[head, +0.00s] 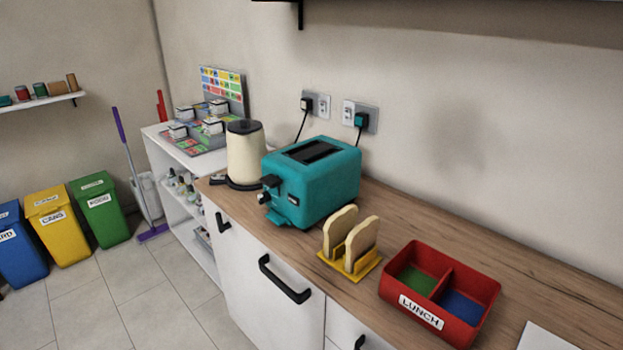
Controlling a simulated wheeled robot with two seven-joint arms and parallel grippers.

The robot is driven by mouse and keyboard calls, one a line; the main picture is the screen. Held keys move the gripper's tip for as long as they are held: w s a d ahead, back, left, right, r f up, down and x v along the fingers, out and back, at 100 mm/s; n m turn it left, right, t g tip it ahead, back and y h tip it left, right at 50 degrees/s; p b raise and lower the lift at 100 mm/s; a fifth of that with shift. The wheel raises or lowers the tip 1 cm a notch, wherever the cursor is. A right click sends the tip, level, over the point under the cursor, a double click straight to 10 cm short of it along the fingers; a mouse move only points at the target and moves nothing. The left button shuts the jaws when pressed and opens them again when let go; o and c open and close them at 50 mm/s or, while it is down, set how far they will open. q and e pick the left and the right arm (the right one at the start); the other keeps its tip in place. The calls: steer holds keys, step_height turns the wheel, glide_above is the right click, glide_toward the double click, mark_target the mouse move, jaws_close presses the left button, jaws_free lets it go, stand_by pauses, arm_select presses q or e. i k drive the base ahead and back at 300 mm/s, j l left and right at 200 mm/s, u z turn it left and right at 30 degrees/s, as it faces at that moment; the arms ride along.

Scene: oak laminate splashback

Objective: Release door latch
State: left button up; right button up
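No door latch can be made out in the head view. The white cabinet front (262,303) below the counter is closed and carries a long black handle (285,280). A smaller black handle (222,222) sits near its upper left corner, and part of another black handle (360,342) shows at the bottom edge. Neither of my grippers is in view.
On the wooden counter (545,283) stand a cream kettle (246,152), teal toaster (315,182), yellow rack (350,268) with two bread slices, and red lunch box (440,292). Bins (98,208), a mop (130,165) and white shelf (186,212) are left. Tiled floor (140,300) is clear.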

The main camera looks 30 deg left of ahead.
mark_target(221, 227)
steer(key=u, duration=1.5)
